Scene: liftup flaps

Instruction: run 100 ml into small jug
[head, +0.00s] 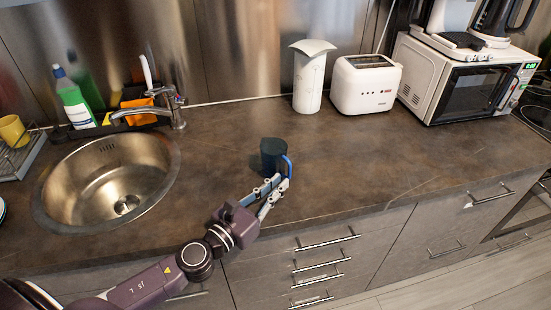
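A small dark blue jug (271,153) with a brighter blue handle on its right side stands upright on the brown countertop (350,165), right of the sink. My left gripper (282,181) is at the near right side of the jug, with its fingertips close together around the lower part of the handle. I cannot tell whether the fingers press on the handle or only stand beside it. The inside of the jug is not clear from here. The tap (176,112) stands at the back right of the round steel sink (110,182). My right gripper is not in view.
A green-labelled bottle (75,103) and an orange cloth (145,112) are behind the sink. A yellow cup (13,130) is on a rack at left. The counter right of the jug is clear.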

